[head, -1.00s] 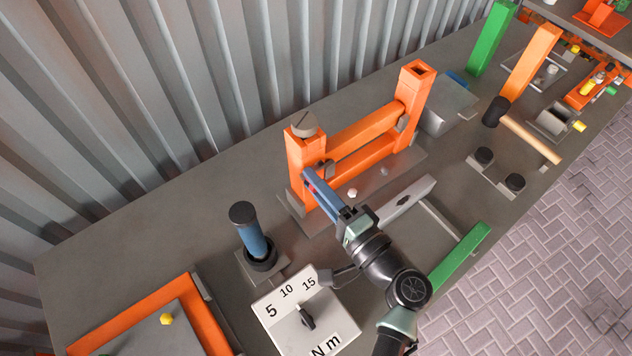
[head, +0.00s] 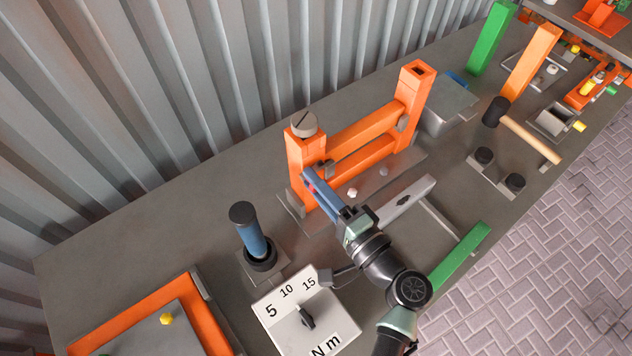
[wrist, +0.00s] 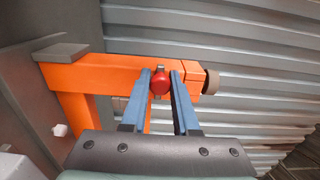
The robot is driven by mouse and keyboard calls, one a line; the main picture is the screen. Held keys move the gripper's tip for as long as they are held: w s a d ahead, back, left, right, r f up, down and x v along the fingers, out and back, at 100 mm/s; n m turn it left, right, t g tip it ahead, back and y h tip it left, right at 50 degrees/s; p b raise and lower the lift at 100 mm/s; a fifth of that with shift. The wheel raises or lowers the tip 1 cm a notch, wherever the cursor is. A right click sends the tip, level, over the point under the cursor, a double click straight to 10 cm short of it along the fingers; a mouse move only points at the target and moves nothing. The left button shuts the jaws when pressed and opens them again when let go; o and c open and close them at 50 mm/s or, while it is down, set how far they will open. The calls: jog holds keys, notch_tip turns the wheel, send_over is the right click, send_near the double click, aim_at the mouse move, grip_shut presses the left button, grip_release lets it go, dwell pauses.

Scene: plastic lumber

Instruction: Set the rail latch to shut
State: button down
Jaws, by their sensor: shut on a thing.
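The orange rail frame (head: 362,136) stands on a grey base plate, with two upright posts joined by rails. The latch's red round knob (wrist: 159,83) is at the near-left post; in the wrist view it sits between my two blue fingers, close against the left one. My gripper (wrist: 164,76) is shut on the knob. In the head view my gripper (head: 309,178) reaches the face of that post, and its fingers hide most of the knob. The rest of the latch is largely hidden, so its setting is hard to tell.
A blue-handled tool (head: 250,236) stands upright in a holder at left. A white torque dial box (head: 292,331) is in front. A grey bar (head: 407,199) and a green bar (head: 461,256) lie right of my arm. A corrugated wall (head: 150,90) runs behind the bench.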

aim_at(324, 167)
jog(key=shift+d, duration=0.1)
jog(key=w+d+b, duration=0.2)
jog(key=shift+d, duration=0.4)
jog(key=c, duration=0.7)
grip_release()
jog(key=shift+o, duration=0.2)
jog(key=shift+a, duration=0.1)
jog(key=b+v, duration=0.2)
jog(key=v, duration=1.1)
jog(key=shift+b, duration=0.4)
